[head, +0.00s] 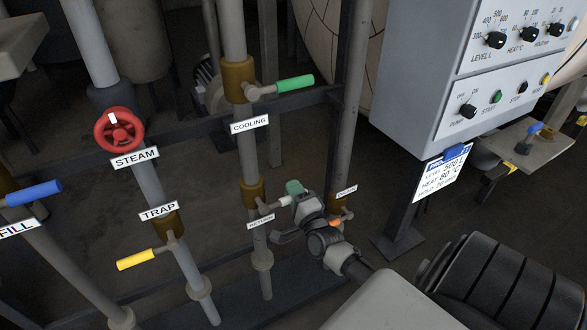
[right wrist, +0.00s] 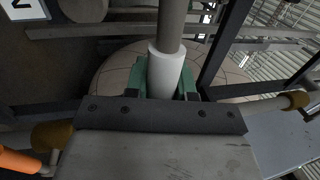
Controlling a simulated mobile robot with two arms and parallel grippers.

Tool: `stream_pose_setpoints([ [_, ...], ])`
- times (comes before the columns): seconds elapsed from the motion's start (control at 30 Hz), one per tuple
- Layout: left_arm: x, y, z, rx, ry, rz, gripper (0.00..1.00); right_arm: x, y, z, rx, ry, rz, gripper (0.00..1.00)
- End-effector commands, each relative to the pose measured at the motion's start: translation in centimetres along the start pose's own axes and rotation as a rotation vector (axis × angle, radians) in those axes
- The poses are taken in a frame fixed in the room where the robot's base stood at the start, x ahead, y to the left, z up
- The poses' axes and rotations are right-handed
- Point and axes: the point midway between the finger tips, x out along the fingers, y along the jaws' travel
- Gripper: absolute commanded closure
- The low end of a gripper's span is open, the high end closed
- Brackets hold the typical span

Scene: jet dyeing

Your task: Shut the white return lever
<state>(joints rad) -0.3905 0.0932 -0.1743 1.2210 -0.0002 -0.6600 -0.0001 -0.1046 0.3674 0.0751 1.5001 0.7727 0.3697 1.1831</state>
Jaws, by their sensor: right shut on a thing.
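The white return lever (head: 285,201) sticks out to the right from the brass valve on the middle pipe, across the pipe, above the RETURN label (head: 261,222). My right gripper (head: 294,188) is at the lever's outer end and hides part of it. In the right wrist view the white handle (right wrist: 165,72) lies between the two green fingers of my right gripper (right wrist: 165,85), which are shut on it. My left gripper is not in view.
The green cooling lever (head: 294,84) is above on the same pipe. An orange lever (right wrist: 18,162) is close beside my right gripper. The yellow trap lever (head: 135,260) and red steam wheel (head: 119,130) are left. A grey control box (head: 420,85) stands right.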

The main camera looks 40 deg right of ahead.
Motion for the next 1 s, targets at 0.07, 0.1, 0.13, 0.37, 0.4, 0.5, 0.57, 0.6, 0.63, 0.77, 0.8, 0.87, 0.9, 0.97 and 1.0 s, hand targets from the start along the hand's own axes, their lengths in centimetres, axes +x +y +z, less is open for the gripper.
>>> stream_pose_setpoints([
  [0.07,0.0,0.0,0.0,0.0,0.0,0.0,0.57,-0.1,0.2,0.0,0.012,0.002,0.005,0.74],
  [0.1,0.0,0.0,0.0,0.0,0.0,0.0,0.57,-0.1,0.2,0.1,0.012,0.001,0.005,0.68],
  [0.13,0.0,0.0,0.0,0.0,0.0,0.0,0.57,-0.1,0.2,0.1,0.011,0.001,0.005,0.64],
  [0.37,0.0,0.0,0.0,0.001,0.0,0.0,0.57,-0.1,0.1,0.0,0.006,0.001,0.003,0.5],
  [0.4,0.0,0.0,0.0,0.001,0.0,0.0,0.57,-0.1,0.1,0.0,0.006,0.0,0.003,0.5],
  [0.5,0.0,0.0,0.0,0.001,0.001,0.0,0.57,-0.2,0.1,0.0,0.005,0.0,0.003,0.5],
  [0.57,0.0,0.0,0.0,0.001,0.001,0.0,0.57,-0.5,0.1,0.0,0.005,0.0,0.004,0.5],
  [0.6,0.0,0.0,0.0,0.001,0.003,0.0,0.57,-0.9,0.2,0.0,0.004,0.0,0.004,0.5],
  [0.63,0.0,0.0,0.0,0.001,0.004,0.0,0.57,-1.3,0.2,0.0,0.004,0.0,0.005,0.5],
  [0.77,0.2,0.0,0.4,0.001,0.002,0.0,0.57,-3.8,0.2,0.0,0.004,0.0,0.007,0.5],
  [0.8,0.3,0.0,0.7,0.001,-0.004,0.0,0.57,-4.6,0.2,0.0,0.004,0.0,0.007,0.5],
  [0.87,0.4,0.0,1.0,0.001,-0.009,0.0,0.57,-5.9,0.2,0.0,0.005,0.0,0.007,0.5],
  [0.9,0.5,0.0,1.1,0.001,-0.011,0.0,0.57,-6.7,0.2,0.0,0.005,0.0,0.007,0.5],
  [0.97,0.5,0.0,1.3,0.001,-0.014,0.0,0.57,-7.8,0.2,0.0,0.005,0.0,0.006,0.5],
  [1.0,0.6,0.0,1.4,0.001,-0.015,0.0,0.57,-8.5,0.2,0.0,0.005,0.0,0.007,0.5],
])
